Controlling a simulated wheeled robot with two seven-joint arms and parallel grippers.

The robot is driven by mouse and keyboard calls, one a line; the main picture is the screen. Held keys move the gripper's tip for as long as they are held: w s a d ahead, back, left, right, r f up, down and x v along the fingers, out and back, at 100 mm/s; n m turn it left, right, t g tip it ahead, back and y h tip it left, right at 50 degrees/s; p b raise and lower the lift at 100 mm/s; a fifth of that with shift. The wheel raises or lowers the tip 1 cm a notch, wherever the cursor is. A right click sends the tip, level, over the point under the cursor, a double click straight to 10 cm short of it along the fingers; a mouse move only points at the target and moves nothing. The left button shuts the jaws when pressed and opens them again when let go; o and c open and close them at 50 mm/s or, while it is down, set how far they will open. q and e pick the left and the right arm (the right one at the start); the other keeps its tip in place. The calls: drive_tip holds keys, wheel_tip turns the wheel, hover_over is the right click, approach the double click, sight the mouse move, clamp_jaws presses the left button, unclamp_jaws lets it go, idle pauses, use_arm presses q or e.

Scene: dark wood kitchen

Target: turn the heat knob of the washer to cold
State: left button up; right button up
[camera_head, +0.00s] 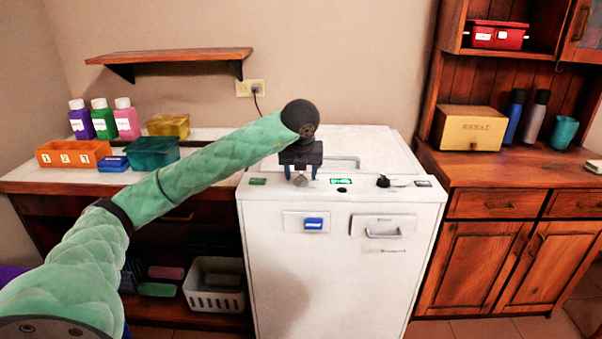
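The white washer (335,270) stands in the middle, with its control strip along the top front edge. A small greyish knob (300,181) sits on the left part of the strip. A black knob (383,181) with a pale pointer to its right sits on the right part. I cannot read which is the heat knob. My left gripper (301,176) is directly over the greyish knob, pointing down. Its dark blue fingers are spread, one on each side of the knob, with visible gaps. Whether they touch it is unclear. My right gripper is out of view.
Small green displays (341,181) sit between the knobs. A counter at left holds bottles (103,120), an orange box (72,153) and a teal container (152,153). A wooden cabinet (500,240) stands close on the washer's right. The space above the washer's right half is clear.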

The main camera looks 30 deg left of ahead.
use_arm(q)
drive_tip(key=v, duration=0.7)
drive_tip(key=shift+r, duration=0.35)
drive_tip(key=shift+d, duration=0.1)
idle(0.4)
